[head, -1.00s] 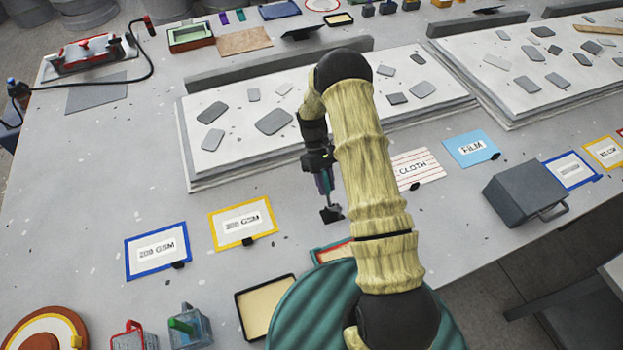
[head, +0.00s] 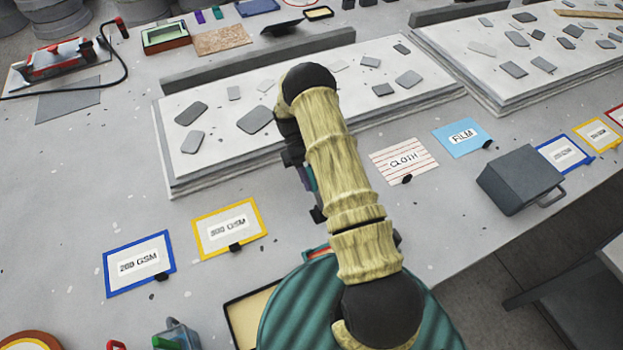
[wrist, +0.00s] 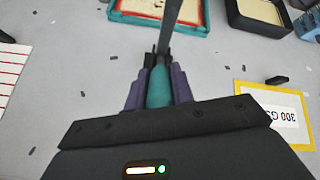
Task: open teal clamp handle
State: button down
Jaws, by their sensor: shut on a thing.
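My gripper (wrist: 159,76) has purple fingers shut on a teal handle (wrist: 158,92) in the wrist view. A dark grey bar runs from the handle toward the top of that view. No other part of a clamp can be made out. In the head view my gripper (head: 305,178) is mostly hidden behind my arm, over the bench in front of the near white board. A small black end shows below it; whether it touches the bench cannot be told.
A teal and red tray (wrist: 160,18) lies ahead in the wrist view. The yellow-framed 300 GSM card (head: 229,228) and striped CLOTH card (head: 404,161) flank my arm. The white board (head: 245,150) bears several grey pieces. A grey box (head: 518,180) stands right.

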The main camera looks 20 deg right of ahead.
jog(key=c, duration=1.2)
grip_release()
jog(key=shift+w, duration=0.2)
jog(key=shift+s+a, duration=0.1)
jog(key=shift+s, duration=0.1)
jog(key=shift+w+r+b, duration=0.1)
jog(key=shift+w+b, duration=0.2)
jog(key=shift+w, duration=0.15)
jog(key=p+v, duration=0.1)
jog(key=v, duration=0.4)
jog(key=p+v, duration=0.2)
jog(key=v, duration=0.4)
jog(key=shift+s+a+r, duration=0.1)
jog(key=shift+s+r, duration=0.1)
jog(key=shift+r, duration=0.15)
jog(key=shift+w+f, duration=0.1)
jog(key=shift+f, duration=0.05)
